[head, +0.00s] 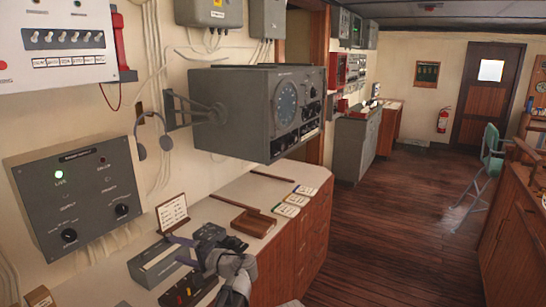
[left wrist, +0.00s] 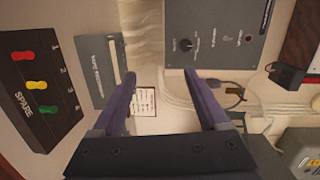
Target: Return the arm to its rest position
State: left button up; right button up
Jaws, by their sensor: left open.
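My left gripper (head: 184,251) is low in the head view, above the near end of the counter. Its purple fingers are apart, and they also show in the left wrist view (left wrist: 155,72) with nothing held between them. A grey tape recorder box (head: 155,262) lies beside the fingers; it also shows in the left wrist view (left wrist: 98,62). A dark switch box (head: 186,292) with coloured levers is in front, marked SPARE in the left wrist view (left wrist: 38,85). My forearm hides part of the counter. My right gripper is not in view.
The counter (head: 255,186) runs along the left wall. A white card (head: 172,213) stands on it, with a brown wooden box (head: 253,222) farther right. A grey radar unit (head: 262,112) juts from the wall above. Open wooden floor (head: 390,220) lies to the right.

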pick_arm(q)
jog(key=s+d+f+g+h, duration=0.3)
jog(key=s+d+f+h, duration=0.4)
jog(key=s+d+f, duration=0.3)
jog(key=s+d+f+g+h, duration=0.4)
jog(key=s+d+f+h, duration=0.3)
jog(key=s, duration=0.7)
jog(key=d+f, duration=0.2)
jog(key=d, duration=0.1)
jog(key=shift+d+f+n, duration=0.3)
jog(key=shift+d+f, duration=0.05)
